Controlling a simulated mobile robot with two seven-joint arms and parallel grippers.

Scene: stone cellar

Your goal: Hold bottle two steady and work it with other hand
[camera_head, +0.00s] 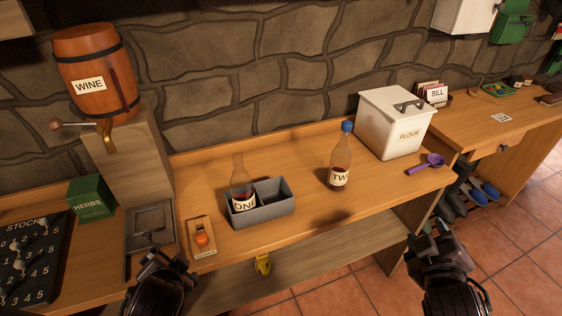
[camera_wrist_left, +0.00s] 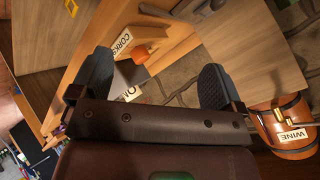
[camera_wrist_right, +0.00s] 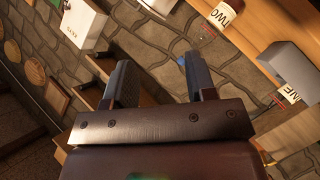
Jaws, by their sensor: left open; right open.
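Bottle two (camera_head: 340,160) stands upright on the wooden counter, right of the grey two-slot caddy. It is clear glass with dark red liquid, a blue cap and a white label; it also shows, cut off by the top edge, in the right wrist view (camera_wrist_right: 224,14). My right gripper (camera_head: 436,232) is open and empty, in front of the counter and right of the bottle; its fingers show apart in the right wrist view (camera_wrist_right: 158,72). My left gripper (camera_head: 166,262) is open and empty near the counter's front left, also in the left wrist view (camera_wrist_left: 155,70).
Bottle one (camera_head: 240,187) stands in the left slot of the grey caddy (camera_head: 270,208). A wooden holder with an orange piece (camera_head: 201,238) lies left of it. Counter around bottle two is clear.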

